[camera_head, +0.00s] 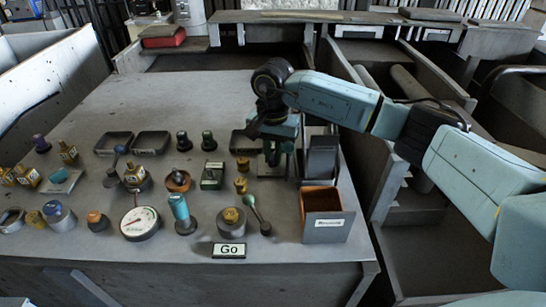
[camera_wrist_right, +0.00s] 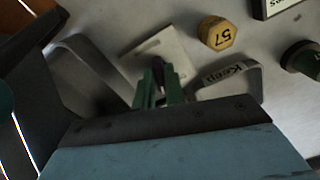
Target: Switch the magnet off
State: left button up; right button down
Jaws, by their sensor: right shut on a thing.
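None of the fixtures is clearly marked as the magnet, so I cannot tell which it is. A lever with a green knob (camera_head: 250,201) leans on a dark base near the front of the table. Another lever with a blue-grey knob (camera_head: 119,150) stands further left. My right gripper (camera_head: 272,158) points down at the right rear of the table, near the trays. In the wrist view its green fingers (camera_wrist_right: 160,84) are shut on a small dark part, mostly hidden, over a pale plate (camera_wrist_right: 171,45) beside a tray marked Keep (camera_wrist_right: 243,80). My left gripper is not in view.
A bin with a brown inside (camera_head: 324,228) stands at the table's right front. A "Go" sign (camera_head: 229,250), a gauge (camera_head: 140,223) and a grey cylinder with a yellow top (camera_head: 231,226) are along the front. Empty trays (camera_head: 151,143) lie behind. The rear table is clear.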

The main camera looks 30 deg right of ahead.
jog(key=shift+n, duration=0.7)
